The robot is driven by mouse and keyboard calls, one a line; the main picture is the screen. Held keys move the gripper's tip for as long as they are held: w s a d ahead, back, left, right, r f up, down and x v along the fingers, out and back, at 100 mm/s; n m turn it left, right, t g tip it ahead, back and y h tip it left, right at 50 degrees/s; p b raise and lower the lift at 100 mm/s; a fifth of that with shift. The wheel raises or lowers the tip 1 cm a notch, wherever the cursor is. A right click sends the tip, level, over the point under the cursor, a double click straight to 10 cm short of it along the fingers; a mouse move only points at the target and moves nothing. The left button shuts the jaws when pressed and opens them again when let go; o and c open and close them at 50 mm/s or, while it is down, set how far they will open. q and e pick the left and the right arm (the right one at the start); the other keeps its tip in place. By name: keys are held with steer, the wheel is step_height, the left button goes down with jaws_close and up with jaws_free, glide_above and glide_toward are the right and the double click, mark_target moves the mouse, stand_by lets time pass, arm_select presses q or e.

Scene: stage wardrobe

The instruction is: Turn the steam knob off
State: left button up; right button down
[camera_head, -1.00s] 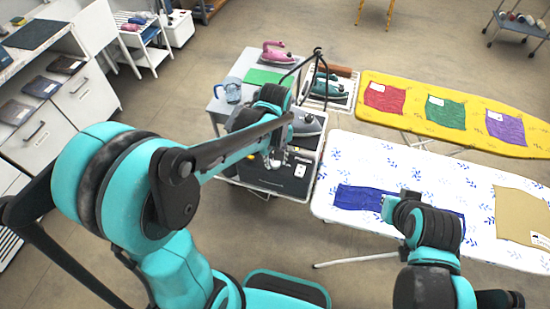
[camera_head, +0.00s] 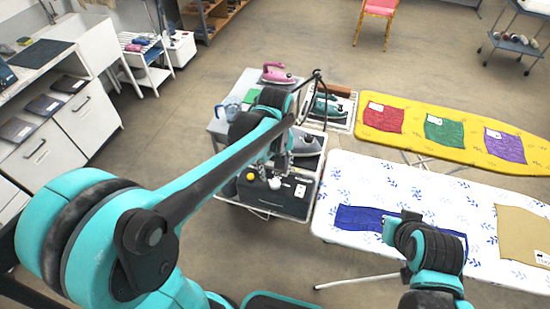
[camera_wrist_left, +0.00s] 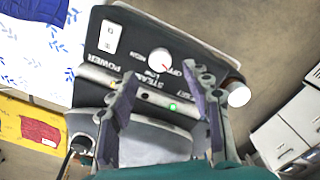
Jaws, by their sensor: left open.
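The steam station (camera_head: 293,201) has a dark front panel on a cart. In the left wrist view its panel (camera_wrist_left: 115,68) carries a white POWER switch (camera_wrist_left: 109,37) and a round white STEAM knob (camera_wrist_left: 159,60) with a red mark. The mark lies on the side of the OFF and LOW labels; I cannot tell which exactly. The knob also shows in the head view (camera_head: 274,183). My left gripper (camera_wrist_left: 165,85) is open and empty, its fingers apart, with the knob seen between and just beyond the tips. It also shows above the panel in the head view (camera_head: 264,167).
A grey iron (camera_head: 305,145) rests on the station. A yellow knob (camera_head: 250,177) sits left of the steam knob. A blue jug (camera_head: 230,108) and pink iron (camera_head: 276,74) stand behind. A white ironing board (camera_head: 370,185) is close on the right. Open floor lies left.

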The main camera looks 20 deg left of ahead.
arm_select(q)
step_height(320, 180, up, 7)
stand_by(0.7)
steer(key=m+t+b, duration=0.6)
steer(key=t+b, duration=0.1)
steer(key=b, duration=0.2)
glide_toward(274, 184)
steer(key=s+a+f, duration=0.3)
steer(key=a+f, duration=0.1)
steer(key=f, duration=0.2)
steer(key=shift+s+a+f+m, duration=0.15)
steer(key=shift+s+f+m, duration=0.15)
steer(key=shift+f+m, duration=0.25)
